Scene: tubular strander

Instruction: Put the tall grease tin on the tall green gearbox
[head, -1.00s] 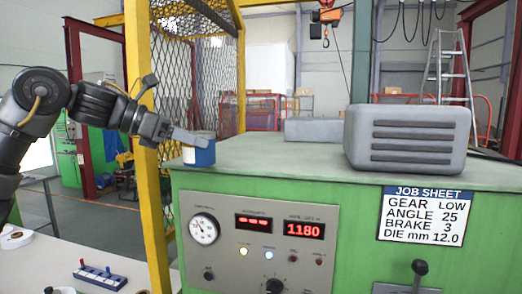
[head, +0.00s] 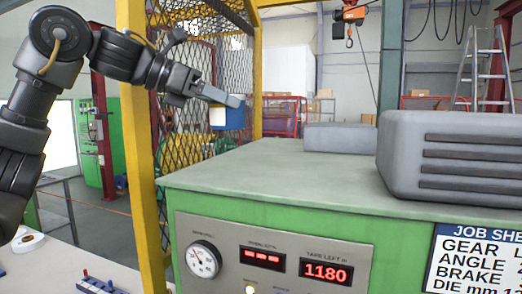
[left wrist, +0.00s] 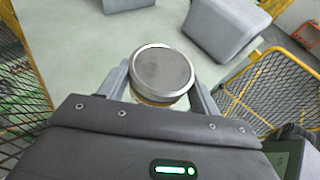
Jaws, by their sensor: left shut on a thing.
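The grease tin (head: 229,118) is blue with a pale band in the head view. In the left wrist view its round grey lid (left wrist: 163,72) faces the camera. My left gripper (head: 236,101) is shut on the tin and holds it upright, seen against the yellow cage mesh. In the head view the tin appears just above the back left part of the green gearbox's flat top (head: 265,170). In the left wrist view that pale top (left wrist: 85,45) spreads out beyond the tin. I cannot tell the exact gap beneath it. My right gripper is not in view.
A large grey ribbed housing (head: 440,150) stands on the right of the top, with a lower grey block (head: 340,137) behind it. A yellow cage post (head: 137,150) rises left of the gearbox. The top's front left is clear. A gauge panel (head: 270,265) is on the front.

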